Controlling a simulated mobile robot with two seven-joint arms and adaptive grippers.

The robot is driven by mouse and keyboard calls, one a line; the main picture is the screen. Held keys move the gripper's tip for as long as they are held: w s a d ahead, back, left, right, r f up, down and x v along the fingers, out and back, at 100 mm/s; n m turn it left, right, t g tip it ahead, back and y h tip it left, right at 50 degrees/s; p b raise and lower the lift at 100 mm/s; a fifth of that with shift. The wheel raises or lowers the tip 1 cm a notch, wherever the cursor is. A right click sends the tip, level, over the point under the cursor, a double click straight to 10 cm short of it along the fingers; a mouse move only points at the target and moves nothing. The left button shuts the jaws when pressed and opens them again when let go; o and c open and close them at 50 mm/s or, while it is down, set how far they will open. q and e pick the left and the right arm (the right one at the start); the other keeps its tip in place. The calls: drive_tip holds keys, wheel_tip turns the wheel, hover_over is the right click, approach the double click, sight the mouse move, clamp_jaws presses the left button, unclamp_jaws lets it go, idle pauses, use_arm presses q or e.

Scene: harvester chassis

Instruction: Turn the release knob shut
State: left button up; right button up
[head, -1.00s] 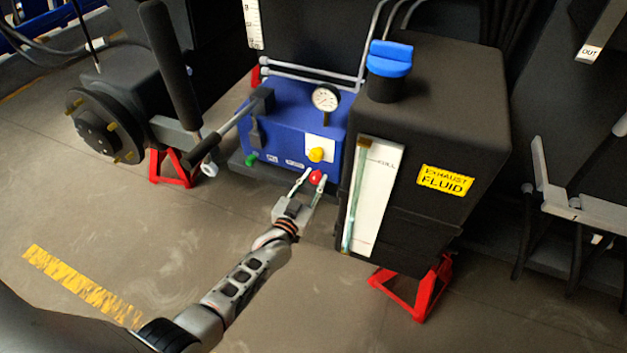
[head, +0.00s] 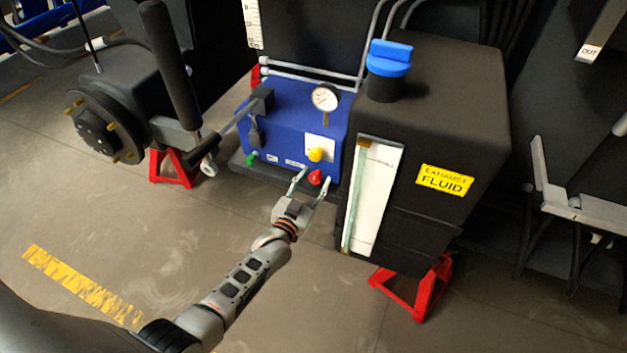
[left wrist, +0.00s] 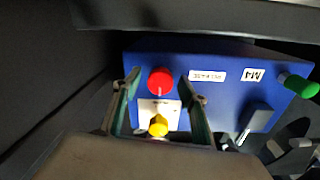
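A red knob (head: 315,177) sits low on the front face of the blue pump box (head: 283,128). It also shows in the left wrist view (left wrist: 161,80), with a small pale mark at its lower edge. My left gripper (head: 315,179) is open, its two fingers on either side of the red knob with gaps showing. The left wrist view shows the fingers (left wrist: 160,88) apart around it. A yellow knob (head: 316,154) stands on a white plate above the red one, and a green knob (head: 251,160) is at the box's left end. The label lettering is too small to read surely. My right gripper is out of view.
A black tank (head: 440,110) with a blue cap (head: 389,58) and a level gauge (head: 371,200) stands close right of my gripper. A pump lever (head: 215,140) and a pressure gauge (head: 325,98) top the box. A red stand (head: 415,290) is at lower right. The floor in front is clear.

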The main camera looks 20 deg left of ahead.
sight(314, 156)
use_arm(q)
drive_tip(key=shift+r, duration=0.15)
wheel_tip(314, 156, up, 10)
drive_tip(key=shift+f, duration=0.15)
idle(0.4)
idle(0.4)
